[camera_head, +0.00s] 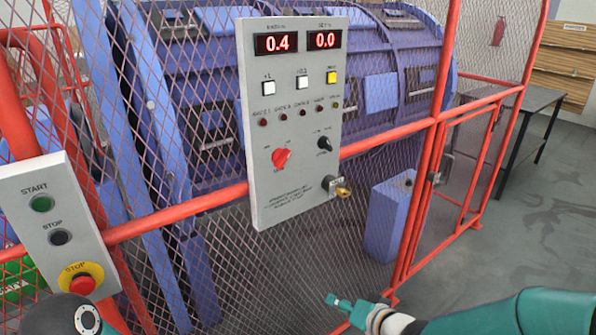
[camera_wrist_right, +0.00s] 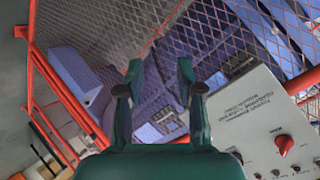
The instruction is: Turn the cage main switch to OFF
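A red rotary switch (camera_head: 282,158) sits at the lower left of the grey control panel (camera_head: 290,195); its small label is unreadable. A black rotary knob (camera_head: 324,144) is to its right, and a brass-coloured key or lock part (camera_head: 341,191) is below that. My right gripper (camera_head: 339,301) is below the panel, apart from it. In the right wrist view, its two fingers (camera_wrist_right: 159,75) are spread with nothing between them. That view also shows the panel (camera_wrist_right: 255,120) and red switch (camera_wrist_right: 284,144) at lower right.
The panel hangs on the red-framed mesh fence (camera_head: 190,207) before the blue machine (camera_head: 215,60). A START/STOP box (camera_head: 35,220) with a red stop button (camera_head: 82,284) is at left. A dark table (camera_head: 530,105) stands at right, beside clear floor.

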